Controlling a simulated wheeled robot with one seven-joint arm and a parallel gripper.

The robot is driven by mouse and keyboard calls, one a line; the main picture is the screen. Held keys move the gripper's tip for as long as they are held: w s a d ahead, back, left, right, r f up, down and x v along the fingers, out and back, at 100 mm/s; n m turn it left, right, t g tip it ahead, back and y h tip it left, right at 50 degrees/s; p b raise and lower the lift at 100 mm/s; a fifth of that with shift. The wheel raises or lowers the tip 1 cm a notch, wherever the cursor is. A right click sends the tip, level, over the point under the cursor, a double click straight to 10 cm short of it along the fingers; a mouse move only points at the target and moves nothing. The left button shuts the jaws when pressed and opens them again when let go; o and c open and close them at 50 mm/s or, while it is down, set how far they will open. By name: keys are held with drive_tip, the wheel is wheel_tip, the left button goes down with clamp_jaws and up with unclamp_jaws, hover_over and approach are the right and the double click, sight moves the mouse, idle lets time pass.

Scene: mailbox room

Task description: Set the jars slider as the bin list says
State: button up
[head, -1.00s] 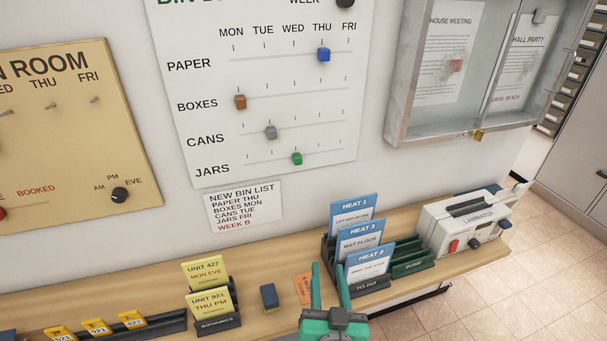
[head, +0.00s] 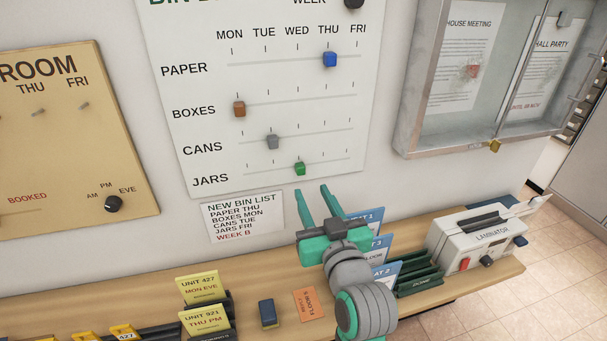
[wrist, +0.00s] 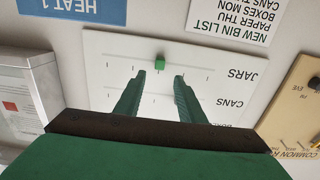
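The white bin board (head: 215,75) hangs on the wall with several slider rows. The green jars knob (head: 299,168) sits on the lowest track, around the WED mark. It also shows in the wrist view (wrist: 160,62), where the picture is upside down. The bin list (head: 243,216) below the board reads JARS FRI. My gripper (head: 311,190) is open and empty, pointing up at the board just below and right of the green knob. In the wrist view, my gripper's fingers (wrist: 159,76) flank the line to the knob but do not appear to touch it.
The cans knob (head: 273,142), boxes knob (head: 239,109) and paper knob (head: 330,60) sit on rows above. A glass notice case (head: 405,125) juts out at the right. Below are a shelf (head: 240,275), card racks and a laminator (head: 482,240).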

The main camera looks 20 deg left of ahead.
sight(302, 171)
drive_tip(key=x, duration=0.8)
drive_tip(key=shift+w+a, duration=0.2)
drive_tip(key=shift+w, duration=0.05)
clamp_jaws()
